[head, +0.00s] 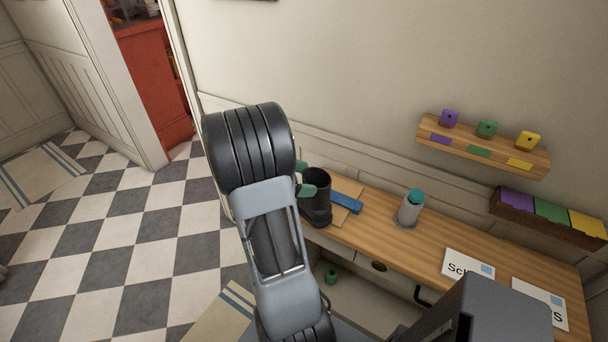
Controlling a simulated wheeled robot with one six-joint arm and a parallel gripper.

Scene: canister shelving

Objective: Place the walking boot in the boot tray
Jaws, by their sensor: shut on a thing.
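The walking boot (319,199) is dark, nearly black, and stands upright at the left end of the wooden bench top. My gripper (306,180) has green fingertips at the boot's upper left side and is shut on it. My arm hides part of the gripper and what lies left of the boot. I cannot tell whether the boot's sole touches the bench. No boot tray can be made out for sure. A flat wooden piece with a blue strip (346,202) lies just right of the boot, partly hidden by it.
A grey canister with a teal lid (410,208) stands on the bench (385,227). Printed cards (468,265) lie further right. A wall shelf (485,147) holds purple, green and yellow canisters, above a divided brown box (548,217). A green object (332,275) sits below the bench top.

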